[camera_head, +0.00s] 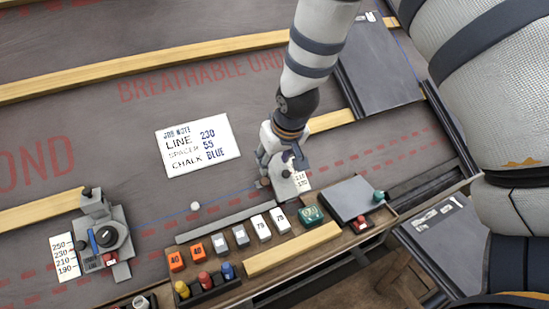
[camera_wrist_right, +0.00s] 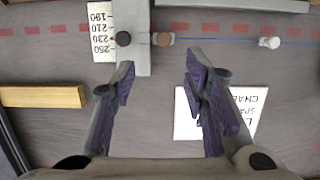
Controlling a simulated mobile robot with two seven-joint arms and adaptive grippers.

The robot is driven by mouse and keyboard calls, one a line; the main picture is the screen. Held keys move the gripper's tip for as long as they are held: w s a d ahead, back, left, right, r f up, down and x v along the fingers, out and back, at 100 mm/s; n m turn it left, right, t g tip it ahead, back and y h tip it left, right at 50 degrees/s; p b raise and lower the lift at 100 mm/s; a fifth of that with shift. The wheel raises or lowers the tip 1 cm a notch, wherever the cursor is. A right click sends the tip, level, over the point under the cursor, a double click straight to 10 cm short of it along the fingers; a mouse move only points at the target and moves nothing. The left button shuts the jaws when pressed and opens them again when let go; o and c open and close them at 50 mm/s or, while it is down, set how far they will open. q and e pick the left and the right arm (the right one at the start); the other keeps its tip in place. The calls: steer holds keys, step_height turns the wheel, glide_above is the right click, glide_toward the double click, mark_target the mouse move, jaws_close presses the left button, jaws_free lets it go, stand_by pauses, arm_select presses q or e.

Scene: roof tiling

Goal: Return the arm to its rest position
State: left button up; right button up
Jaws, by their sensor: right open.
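My right arm comes in from the top in the head view, and its gripper (camera_head: 280,160) is low over the roof deck. In the right wrist view the gripper (camera_wrist_right: 157,75) is open, with nothing between its purple-padded fingers. A grey gauge with a white number scale (camera_wrist_right: 102,30) lies just beyond the fingertips, apart from them. In the head view this gauge (camera_head: 290,187) is partly hidden by the gripper. A blue line (camera_wrist_right: 225,40) runs along the deck from the gauge to a small white peg (camera_wrist_right: 269,43). My left gripper is not in view.
A job note (camera_head: 198,146) lies on the deck left of the gripper. A wooden tray (camera_head: 292,250) with coloured blocks is in front. A second gauge (camera_head: 105,240) stands at the lower left. Wooden battens (camera_head: 150,66) cross the deck; a dark slate (camera_head: 378,70) lies at upper right.

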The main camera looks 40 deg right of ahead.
stand_by(0.3)
steer(key=s+a+f+g+p, duration=0.1)
steer(key=s+a+f, duration=0.25)
steer(key=s, duration=0.35)
steer(key=s+a+f+n+g+p, duration=0.15)
steer(key=s+f, duration=0.25)
steer(key=s, duration=0.4)
steer(key=s+a+f+g+p, duration=0.1)
steer(key=s+a+f, duration=0.25)
steer(key=s, duration=0.35)
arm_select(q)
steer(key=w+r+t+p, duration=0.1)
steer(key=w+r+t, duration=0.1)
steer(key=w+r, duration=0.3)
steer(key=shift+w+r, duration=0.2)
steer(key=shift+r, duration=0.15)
arm_select(e)
steer(key=s+a+g+y, duration=0.1)
steer(key=s+a+g, duration=0.1)
steer(key=s, duration=1.6)
steer(key=shift+s+a+n+g, duration=0.25)
steer(key=shift+s+n+g, duration=0.1)
steer(key=shift+n+g, duration=0.15)
steer(key=shift+f, duration=0.1)
